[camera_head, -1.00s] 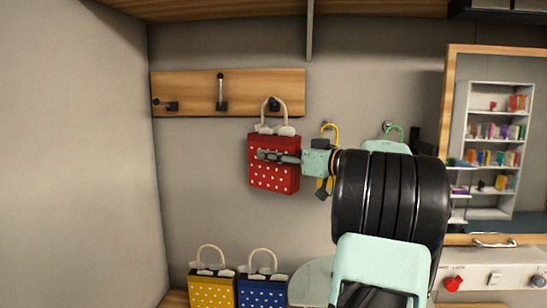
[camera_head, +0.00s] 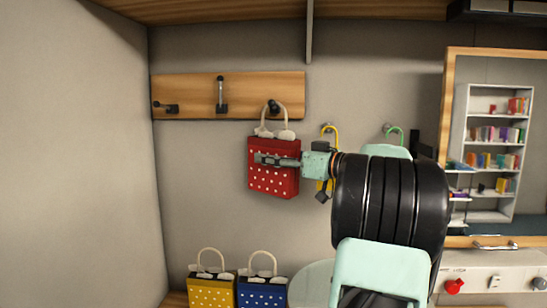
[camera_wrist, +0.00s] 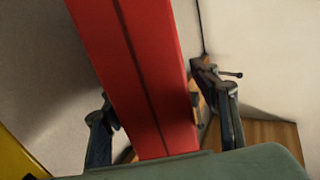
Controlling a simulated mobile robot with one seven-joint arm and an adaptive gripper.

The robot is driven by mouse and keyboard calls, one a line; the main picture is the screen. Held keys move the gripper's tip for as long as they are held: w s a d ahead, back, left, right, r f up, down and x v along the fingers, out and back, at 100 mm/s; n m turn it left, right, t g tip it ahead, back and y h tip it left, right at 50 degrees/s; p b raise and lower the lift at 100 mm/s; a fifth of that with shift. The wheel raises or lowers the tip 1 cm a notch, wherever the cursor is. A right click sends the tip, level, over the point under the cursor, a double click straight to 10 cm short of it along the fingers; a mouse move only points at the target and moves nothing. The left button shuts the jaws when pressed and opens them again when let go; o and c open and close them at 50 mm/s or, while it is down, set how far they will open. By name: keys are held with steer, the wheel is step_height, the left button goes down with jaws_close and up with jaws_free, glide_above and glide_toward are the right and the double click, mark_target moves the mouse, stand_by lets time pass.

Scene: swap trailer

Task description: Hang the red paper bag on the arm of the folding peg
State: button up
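The red paper bag (camera_head: 272,180) with white dots hangs upright in front of the wall, below the right end of a wooden peg board (camera_head: 185,85). Its white handle loop (camera_head: 264,118) rises to the black folding peg (camera_head: 274,106), which shows at the top of the loop. I cannot tell whether the loop rests on the peg. My gripper (camera_head: 262,158) reaches in from the right across the bag's upper part.
Two other folding pegs sit left on the board, one upright (camera_head: 220,92), one low (camera_head: 166,106). A yellow bag (camera_head: 211,293) and a blue bag (camera_head: 262,293) stand below. Yellow (camera_head: 331,133) and green (camera_head: 396,132) hooked items hang behind my arm. Wall at left.

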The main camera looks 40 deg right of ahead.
steer(key=v, duration=0.8)
stand_by(0.4)
